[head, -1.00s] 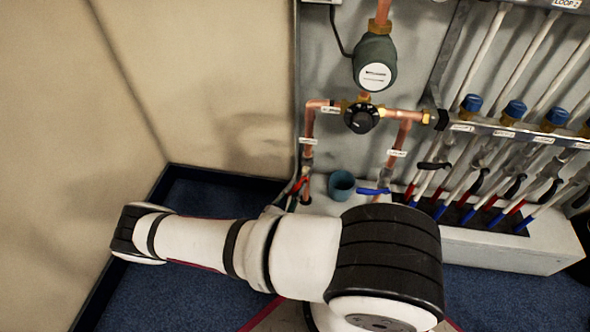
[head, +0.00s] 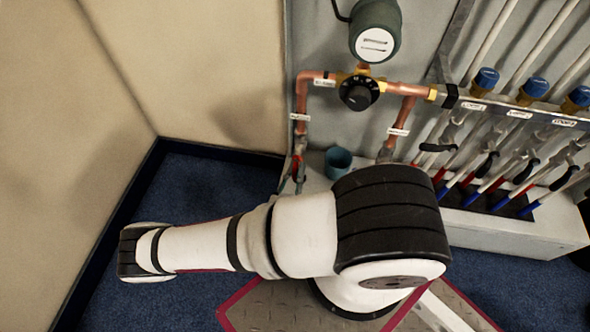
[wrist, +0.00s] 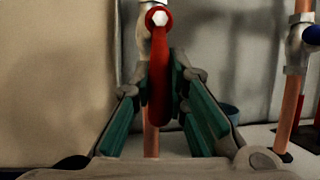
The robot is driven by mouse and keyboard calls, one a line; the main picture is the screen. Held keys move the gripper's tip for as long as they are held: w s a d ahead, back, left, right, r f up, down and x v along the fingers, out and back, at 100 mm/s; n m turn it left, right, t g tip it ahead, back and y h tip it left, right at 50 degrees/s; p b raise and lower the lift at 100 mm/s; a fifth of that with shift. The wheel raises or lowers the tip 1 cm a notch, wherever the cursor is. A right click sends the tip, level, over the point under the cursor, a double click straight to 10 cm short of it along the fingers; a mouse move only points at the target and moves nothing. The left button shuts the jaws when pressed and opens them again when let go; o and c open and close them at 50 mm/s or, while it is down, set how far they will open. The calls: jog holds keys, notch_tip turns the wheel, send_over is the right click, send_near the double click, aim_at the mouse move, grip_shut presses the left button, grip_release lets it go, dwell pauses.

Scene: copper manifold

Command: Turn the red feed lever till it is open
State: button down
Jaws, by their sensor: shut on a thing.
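The red feed lever (wrist: 160,85) is in the middle of the wrist view, with its pale hex nut (wrist: 159,18) at the top. Its handle runs down in the picture, roughly in line with the copper pipe (wrist: 151,143) behind it. My gripper (wrist: 161,92) is shut on the handle, with a green-padded finger on each side. In the head view the red lever (head: 297,166) is a small red patch low on the left copper pipe (head: 302,105). My arm hides part of the area below it.
A blue lever (wrist: 313,36) sits on the neighbouring pipe to the right. A teal cup (head: 338,162) stands on the ledge between the pipes. A black mixing knob (head: 358,92) is above. Several levers (head: 490,165) fill the manifold at right. A beige wall (head: 200,80) is close on the left.

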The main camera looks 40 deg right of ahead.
jog(key=shift+f, duration=0.15)
jog(key=c, duration=1.6)
grip_release()
jog(key=shift+o, duration=0.2)
jog(key=v, duration=1.2)
